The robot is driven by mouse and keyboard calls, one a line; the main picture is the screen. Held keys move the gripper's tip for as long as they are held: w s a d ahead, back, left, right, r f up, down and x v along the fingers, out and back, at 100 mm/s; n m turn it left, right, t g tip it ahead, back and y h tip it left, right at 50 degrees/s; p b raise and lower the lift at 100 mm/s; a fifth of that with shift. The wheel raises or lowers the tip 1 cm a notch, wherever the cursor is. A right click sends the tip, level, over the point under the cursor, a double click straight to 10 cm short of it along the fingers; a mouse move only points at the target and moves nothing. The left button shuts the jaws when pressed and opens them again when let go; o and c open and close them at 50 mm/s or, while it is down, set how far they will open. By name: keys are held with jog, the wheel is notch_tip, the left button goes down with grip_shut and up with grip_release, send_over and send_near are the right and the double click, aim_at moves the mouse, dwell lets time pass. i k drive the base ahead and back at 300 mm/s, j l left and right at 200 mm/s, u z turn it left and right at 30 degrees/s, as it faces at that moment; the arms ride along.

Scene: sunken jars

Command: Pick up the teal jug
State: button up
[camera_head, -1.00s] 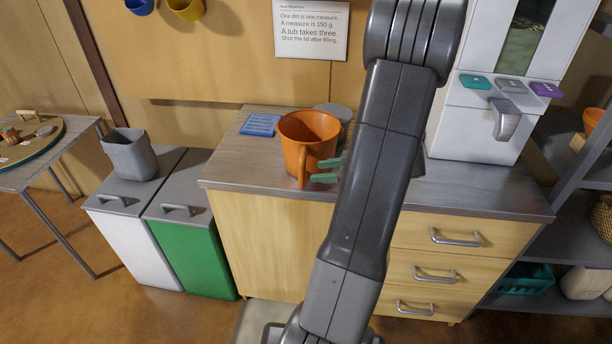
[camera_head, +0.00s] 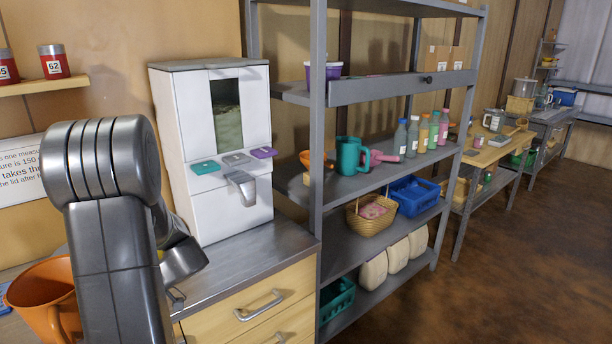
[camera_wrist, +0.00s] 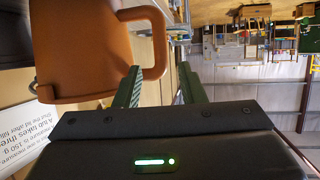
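The teal jug (camera_head: 350,156) stands upright on the middle board of the grey shelf unit in the head view, its handle to the right. In the head view my arm hides the gripper, far left of the teal jug.
The orange jug (camera_head: 40,300) is on the counter at lower left. A white dispenser (camera_head: 215,150) stands between my arm and the shelf unit (camera_head: 318,120). Floor (camera_head: 480,290) at right is clear.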

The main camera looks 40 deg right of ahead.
aim_at(349, 148)
jog(key=z, duration=1.8)
